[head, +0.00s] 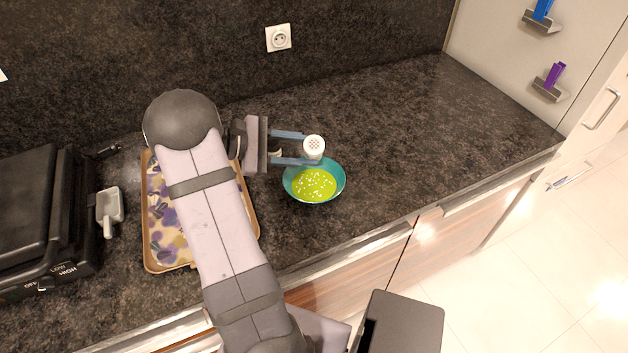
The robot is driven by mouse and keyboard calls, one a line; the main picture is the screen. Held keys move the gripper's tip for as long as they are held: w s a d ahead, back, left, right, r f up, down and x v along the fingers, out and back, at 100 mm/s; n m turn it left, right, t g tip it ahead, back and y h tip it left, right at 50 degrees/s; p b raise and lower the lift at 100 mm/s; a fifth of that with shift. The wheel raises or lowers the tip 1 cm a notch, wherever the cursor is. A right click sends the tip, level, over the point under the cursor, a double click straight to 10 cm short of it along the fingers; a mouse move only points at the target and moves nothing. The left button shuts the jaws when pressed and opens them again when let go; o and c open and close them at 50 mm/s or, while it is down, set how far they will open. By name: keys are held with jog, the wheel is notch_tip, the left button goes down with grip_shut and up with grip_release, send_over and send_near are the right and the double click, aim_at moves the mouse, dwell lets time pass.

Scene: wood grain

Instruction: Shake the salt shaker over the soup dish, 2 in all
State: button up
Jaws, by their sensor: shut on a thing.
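The white salt shaker (314,146) shows its perforated top to the camera in the head view. My gripper (297,149) is shut on the shaker, with one finger on its far side and one on its near side. The shaker is at the far rim of the soup dish and overlaps it in the picture. Its exact height above the counter cannot be told. The soup dish (340,179) is a teal bowl holding green soup with white specks on top. The shaker's lower part is partly hidden by the near finger.
A patterned tray (157,255) lies under my arm at the left. A white scoop (110,207) and a black appliance (40,215) stand farther left. A wall socket (278,38) is behind. The dark counter (430,130) is clear to the right of the dish.

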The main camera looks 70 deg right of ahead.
jog(key=shift+s+a+r+n+y+p, duration=0.15)
jog(key=shift+r+n+y+p, duration=0.15)
jog(key=shift+p, duration=0.85)
jog(key=n+p, duration=0.1)
jog(key=p, duration=0.1)
jog(key=shift+a+y+p, duration=0.35)
jog(key=shift+y, duration=0.05)
jog(key=shift+s+a+f+n+p, duration=0.15)
jog(key=shift+a+f+n+p, duration=0.1)
jog(key=shift+n+p, duration=0.35)
jog(key=shift+f+y, duration=0.2)
jog(key=shift+y, duration=0.1)
jog(key=shift+a+r+p, duration=0.15)
jog(key=shift+p, duration=0.45)
jog(key=shift+s+a+f+n+g+y+p, duration=0.2)
jog(key=shift+a+f+n+g+y+p, duration=0.15)
jog(key=shift+n+y+p, duration=0.4)
